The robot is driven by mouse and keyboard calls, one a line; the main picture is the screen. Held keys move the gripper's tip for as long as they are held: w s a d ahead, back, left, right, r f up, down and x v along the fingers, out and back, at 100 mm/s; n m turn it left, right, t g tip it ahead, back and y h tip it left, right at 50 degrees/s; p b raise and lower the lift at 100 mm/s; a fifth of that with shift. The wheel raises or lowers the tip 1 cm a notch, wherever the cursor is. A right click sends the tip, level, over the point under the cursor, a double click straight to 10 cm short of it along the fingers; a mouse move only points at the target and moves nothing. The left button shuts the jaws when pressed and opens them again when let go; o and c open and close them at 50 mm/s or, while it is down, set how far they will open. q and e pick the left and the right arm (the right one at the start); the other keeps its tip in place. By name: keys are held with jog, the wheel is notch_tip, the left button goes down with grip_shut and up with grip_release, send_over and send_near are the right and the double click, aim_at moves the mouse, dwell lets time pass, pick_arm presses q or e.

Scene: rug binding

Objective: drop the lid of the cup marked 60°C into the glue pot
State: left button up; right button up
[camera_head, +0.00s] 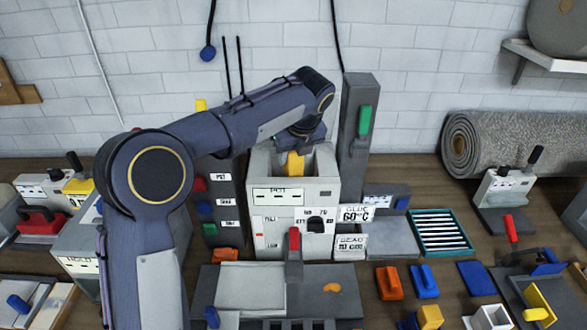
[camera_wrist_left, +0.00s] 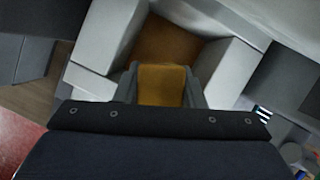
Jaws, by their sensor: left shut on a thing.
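My left gripper (camera_head: 298,150) reaches down into the open top of a grey box-like pot (camera_head: 322,190), whose front label is too small to read surely. It is shut on a yellow-orange piece (camera_head: 295,165), probably the lid. In the left wrist view the piece (camera_wrist_left: 162,85) sits between both fingers, with the pot's pale walls and brown interior (camera_wrist_left: 175,42) around and beyond it. Whether the piece touches the inside is hidden. A white label reading 60°C (camera_head: 355,214) stands right of the pot; no cup shape can be made out there. My right gripper is not in view.
A tall grey post with a green handle (camera_head: 365,121) stands close right of the pot. A dark panel with coloured knobs (camera_head: 222,200) is close left. A red-handled fixture (camera_head: 294,245) stands in front. A striped tray (camera_head: 440,232) and rolled rug (camera_head: 500,143) lie right.

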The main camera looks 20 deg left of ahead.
aim_at(293, 171)
pick_arm(q)
notch_tip(293, 171, down, 4)
jog(key=shift+r, duration=0.1)
jog(key=shift+f, duration=0.2)
jog(key=shift+f, duration=0.4)
jog(key=shift+f, duration=0.1)
jog(key=o, duration=1.1)
